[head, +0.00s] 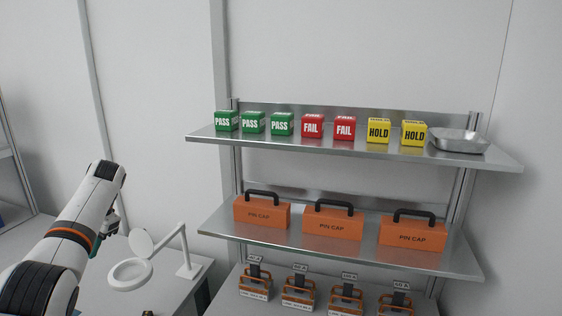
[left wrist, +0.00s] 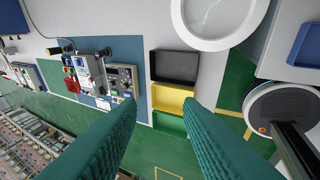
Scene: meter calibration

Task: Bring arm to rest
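My left arm (head: 65,245) comes in from the lower left in the head view, with white links and an orange band. My left gripper (head: 112,218) hangs below its wrist, seen small and partly hidden there. In the left wrist view its two teal fingers (left wrist: 160,108) are spread wide apart with nothing between them. My right arm and right gripper are in neither view.
A magnifier lamp (head: 130,273) stands close right of my left arm. Black (left wrist: 175,66), yellow (left wrist: 172,98) and green trays and instruments (left wrist: 88,72) lie below the gripper. Shelves (head: 300,143) hold labelled cubes, a metal tray (head: 459,141) and orange PIN CAP cases (head: 332,226).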

